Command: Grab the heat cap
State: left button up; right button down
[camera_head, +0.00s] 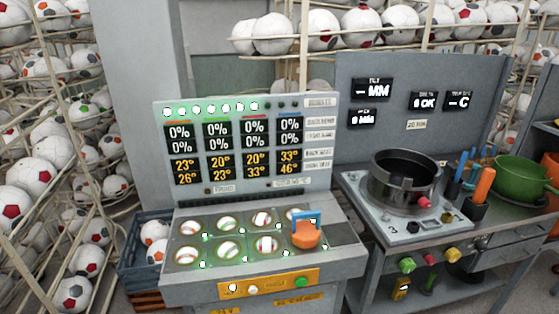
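An orange cap with a blue handle (306,234), which looks like the heat cap, sits at the right side of the grey console's top (190,212). It covers part of the right end of the rows of round sockets. Several sockets hold white balls with red or green marks, such as one ball (262,220) left of the cap. Neither of my grippers is in view.
A display panel (245,150) stands behind the sockets. An orange button strip (268,286) runs along the console front. To the right, a bench holds a dark round pot (403,178), tools and a green bowl (521,180). A ball crate (146,255) stands left.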

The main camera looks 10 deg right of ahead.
aim_at(305, 235)
jog(key=i+l+u, duration=0.1)
jog(key=l, duration=0.25)
jog(key=i+l+u, duration=0.1)
jog(key=i+l, duration=0.15)
jog(key=i+l+u, duration=0.1)
jog(key=l, duration=0.35)
jog(key=i+l+u, duration=0.1)
jog(key=l, duration=0.25)
jog(key=i+l+u, duration=0.1)
jog(key=l, duration=0.25)
jog(key=i, duration=0.05)
